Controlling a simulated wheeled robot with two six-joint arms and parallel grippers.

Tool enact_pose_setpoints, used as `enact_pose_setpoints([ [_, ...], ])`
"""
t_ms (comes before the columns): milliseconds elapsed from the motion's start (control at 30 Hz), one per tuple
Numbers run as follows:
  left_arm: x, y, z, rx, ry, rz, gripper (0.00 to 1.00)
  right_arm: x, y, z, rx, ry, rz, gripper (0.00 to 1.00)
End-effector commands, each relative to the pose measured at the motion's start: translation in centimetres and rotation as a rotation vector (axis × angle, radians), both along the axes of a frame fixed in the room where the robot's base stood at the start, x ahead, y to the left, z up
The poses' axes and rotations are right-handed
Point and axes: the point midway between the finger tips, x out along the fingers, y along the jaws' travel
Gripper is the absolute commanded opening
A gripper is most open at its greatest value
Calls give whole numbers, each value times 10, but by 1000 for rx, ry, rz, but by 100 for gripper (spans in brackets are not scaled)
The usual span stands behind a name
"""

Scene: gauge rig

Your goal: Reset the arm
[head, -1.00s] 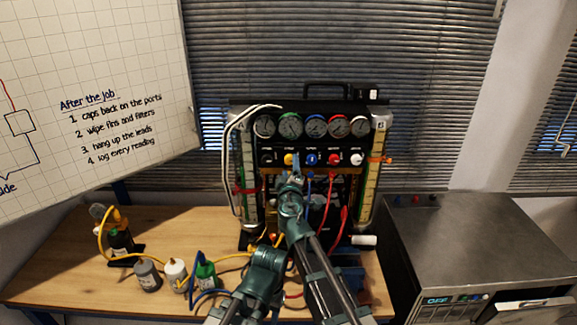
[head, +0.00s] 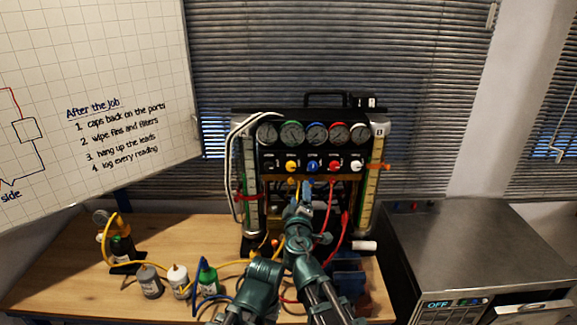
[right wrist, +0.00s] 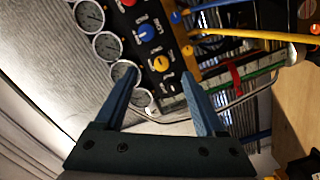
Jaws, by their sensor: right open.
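My right gripper (head: 304,188) is open and empty. In the head view it shows in front of the gauge rig (head: 311,111), just below its row of coloured knobs. In the right wrist view the two blue fingers of the right gripper (right wrist: 155,82) stand apart. The yellow knob (right wrist: 161,63) and blue knob (right wrist: 146,35) show beyond the gap between them, not touched as far as I can see. In the head view the yellow knob (head: 291,166), blue knob (head: 313,166) and red knob (head: 335,166) are uncovered. My left gripper is not in view.
Coloured hoses hang below the knobs, close to my right arm. Bottles, including a green one (head: 207,279), stand on the wooden bench (head: 75,260) at left. A grey metal machine (head: 470,245) stands at right. A whiteboard (head: 90,60) is at upper left.

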Motion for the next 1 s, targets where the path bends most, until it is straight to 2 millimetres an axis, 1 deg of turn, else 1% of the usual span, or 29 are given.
enact_pose_setpoints([
  [33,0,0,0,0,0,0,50,-2,-21,-6,38,24,-61,72],
  [67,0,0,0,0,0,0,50,-4,-36,-12,70,46,-109,72],
  [100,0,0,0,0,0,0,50,-9,-57,-22,118,84,-178,72],
  [167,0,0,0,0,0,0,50,-20,-92,-43,198,161,-296,72],
  [200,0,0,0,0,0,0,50,-30,-112,-60,254,223,-373,72],
  [267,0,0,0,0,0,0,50,-48,-137,-87,337,327,-477,72],
  [300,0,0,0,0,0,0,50,-62,-149,-105,391,403,-539,72],
  [367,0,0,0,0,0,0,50,-84,-160,-131,467,520,-615,72],
  [400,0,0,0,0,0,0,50,-98,-164,-145,511,595,-653,72],
  [500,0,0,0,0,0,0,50,-128,-164,-172,602,756,-713,72],
  [600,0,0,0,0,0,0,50,-153,-158,-189,672,892,-742,72],
  [700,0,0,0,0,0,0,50,-174,-149,-201,734,1011,-752,72],
  [867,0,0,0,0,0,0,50,-204,-133,-211,817,1185,-743,72],
  [967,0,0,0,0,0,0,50,-221,-121,-214,865,1288,-723,72],
  [1000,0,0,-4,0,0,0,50,-225,-113,-218,852,1309,-710,72],
])
